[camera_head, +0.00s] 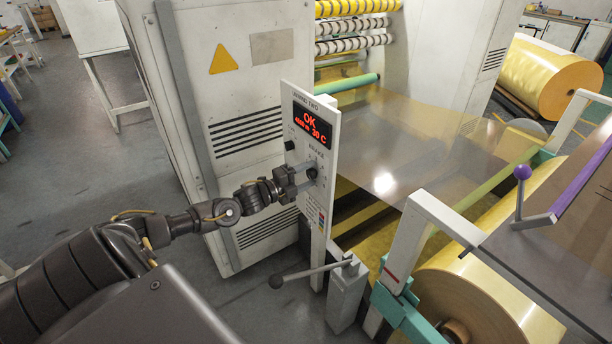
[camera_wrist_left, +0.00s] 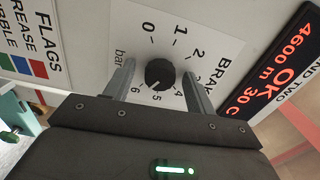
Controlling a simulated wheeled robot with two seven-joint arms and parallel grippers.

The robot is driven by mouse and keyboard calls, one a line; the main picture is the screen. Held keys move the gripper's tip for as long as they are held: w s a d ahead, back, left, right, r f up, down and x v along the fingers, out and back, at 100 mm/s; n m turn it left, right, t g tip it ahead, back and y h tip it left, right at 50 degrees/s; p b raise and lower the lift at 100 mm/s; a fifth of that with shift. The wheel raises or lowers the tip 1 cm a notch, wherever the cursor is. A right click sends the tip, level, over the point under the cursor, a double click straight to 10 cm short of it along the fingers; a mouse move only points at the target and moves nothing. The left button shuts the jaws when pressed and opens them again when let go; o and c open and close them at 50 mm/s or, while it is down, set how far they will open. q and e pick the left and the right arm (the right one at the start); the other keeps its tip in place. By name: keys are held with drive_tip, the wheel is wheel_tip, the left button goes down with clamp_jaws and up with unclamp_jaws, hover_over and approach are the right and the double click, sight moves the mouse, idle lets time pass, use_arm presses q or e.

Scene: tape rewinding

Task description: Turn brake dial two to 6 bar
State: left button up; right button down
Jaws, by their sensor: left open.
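The brake dial (camera_wrist_left: 159,74) is a round black knob on a white panel marked BRAKE, with a scale from 0 to 6 in bar. Its white mark points down, near the 5 and on the side toward the 6. In the head view the dial (camera_head: 312,173) is at the tips of my left gripper (camera_head: 303,180). In the wrist view my left gripper (camera_wrist_left: 158,88) is open, with one finger on each side of the dial. Gaps show between the fingers and the knob.
The panel (camera_head: 325,110) is headed WINDING TWO, its display (camera_head: 312,124) reading OK, 4600 m, 30 C. Another black knob (camera_head: 289,145) sits beside the display. A lever (camera_head: 300,273) sticks out below the panel. A yellow roll (camera_head: 480,295) and film web lie right.

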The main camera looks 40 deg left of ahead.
use_arm(q)
drive_tip(key=shift+s+a+f, duration=0.1)
drive_tip(key=shift+s, duration=0.2)
drive_tip(key=b+v, duration=0.1)
drive_tip(key=v, duration=0.9)
idle(0.4)
